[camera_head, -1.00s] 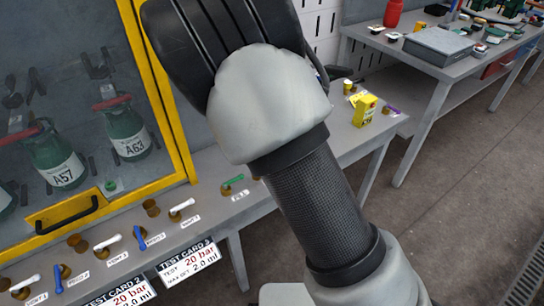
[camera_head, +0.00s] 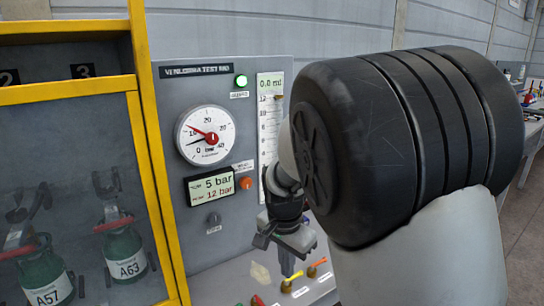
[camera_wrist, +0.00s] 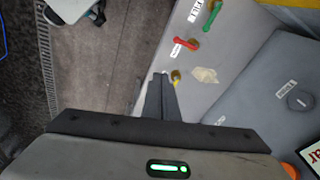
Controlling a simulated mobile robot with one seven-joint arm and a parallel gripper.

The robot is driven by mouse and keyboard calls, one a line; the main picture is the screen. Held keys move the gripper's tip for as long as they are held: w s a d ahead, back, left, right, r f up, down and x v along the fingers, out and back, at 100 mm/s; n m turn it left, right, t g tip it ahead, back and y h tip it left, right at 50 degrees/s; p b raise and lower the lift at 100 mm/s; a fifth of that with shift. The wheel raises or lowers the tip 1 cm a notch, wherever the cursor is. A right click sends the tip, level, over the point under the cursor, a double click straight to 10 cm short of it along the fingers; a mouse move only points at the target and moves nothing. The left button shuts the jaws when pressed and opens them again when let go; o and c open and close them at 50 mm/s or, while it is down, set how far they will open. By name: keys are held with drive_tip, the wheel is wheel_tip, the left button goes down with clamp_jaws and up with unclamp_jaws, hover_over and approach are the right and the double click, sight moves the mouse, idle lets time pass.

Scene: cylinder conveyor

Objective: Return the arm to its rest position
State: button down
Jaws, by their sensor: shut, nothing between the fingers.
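My arm (camera_head: 430,230) fills the right half of the head view, with a large black ribbed joint in front. My gripper (camera_head: 287,272) hangs at the end of the arm, pointing down in front of the test panel, above the bench edge. In the wrist view its fingers (camera_wrist: 160,85) are together and hold nothing. They are above the grey bench top.
The test panel (camera_head: 205,255) carries a gauge (camera_head: 205,136), a pressure display (camera_head: 211,186) and a lit green lamp (camera_head: 241,81). Valve handles (camera_head: 318,262) line the bench (camera_head: 255,285). A yellow-framed cabinet (camera_head: 152,150) holds green cylinders (camera_head: 125,260). Open floor (camera_wrist: 105,60) lies beside the bench.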

drive_tip(key=s+d+r+n+t, duration=0.2)
drive_tip(key=s+d+r+n, duration=0.4)
drive_tip(key=s, duration=0.5)
drive_tip(key=s+d+r+n+t, duration=0.2)
drive_tip(key=s+d+r, duration=0.2)
drive_tip(key=s+r, duration=0.5)
wheel_tip(320, 180, up, 12)
drive_tip(key=s+p, duration=0.1)
drive_tip(key=p, duration=1.2)
drive_tip(key=shift+d+y, duration=0.2)
drive_tip(key=shift+y, duration=0.1)
